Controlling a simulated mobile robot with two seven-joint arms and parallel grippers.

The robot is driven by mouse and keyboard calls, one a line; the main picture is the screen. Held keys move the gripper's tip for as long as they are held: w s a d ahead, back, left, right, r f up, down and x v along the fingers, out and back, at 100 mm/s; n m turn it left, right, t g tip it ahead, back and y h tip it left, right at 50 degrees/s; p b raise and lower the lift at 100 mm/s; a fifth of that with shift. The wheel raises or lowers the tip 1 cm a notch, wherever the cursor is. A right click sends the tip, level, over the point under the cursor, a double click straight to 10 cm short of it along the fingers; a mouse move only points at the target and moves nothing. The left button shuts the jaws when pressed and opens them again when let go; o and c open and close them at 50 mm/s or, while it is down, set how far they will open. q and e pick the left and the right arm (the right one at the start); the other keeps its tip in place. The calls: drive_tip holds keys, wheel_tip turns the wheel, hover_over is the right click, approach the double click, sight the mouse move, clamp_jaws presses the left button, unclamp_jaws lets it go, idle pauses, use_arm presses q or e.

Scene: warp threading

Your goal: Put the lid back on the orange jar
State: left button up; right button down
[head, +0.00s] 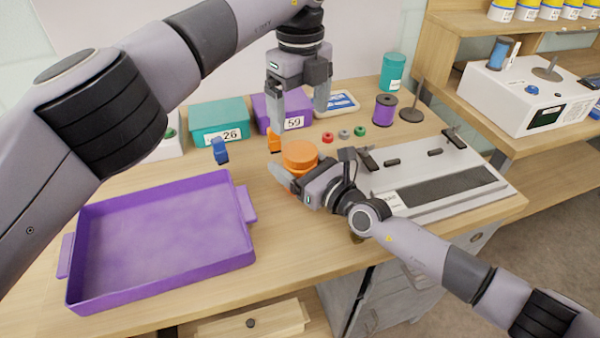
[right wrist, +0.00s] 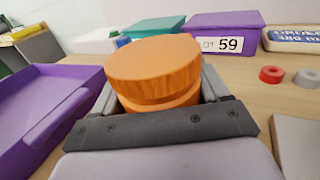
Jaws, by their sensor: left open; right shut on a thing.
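The orange jar (right wrist: 160,101) is upright between my right gripper's fingers, its lower part mostly hidden. The wider orange lid (head: 299,154) rests on top of the jar; it also shows in the right wrist view (right wrist: 153,62). I cannot tell whether it is fully seated. My right gripper (head: 304,173) is shut on the jar's body. My left gripper (head: 299,121) is open and empty above and behind the lid, fingers pointing down, apart from the lid.
A purple tray (head: 247,205) lies at left. Behind are a teal box (head: 217,115), a purple box (head: 266,108), a blue clip (head: 220,151) and an orange clip (head: 274,140).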

sight(301, 150)
use_arm(q)
drive_tip(key=shift+f, duration=0.1)
drive_tip(key=shift+f, duration=3.9)
drive_tip(key=c, duration=1.1)
drive_tip(key=m, duration=2.2)
drive_tip(key=shift+m, duration=0.4)
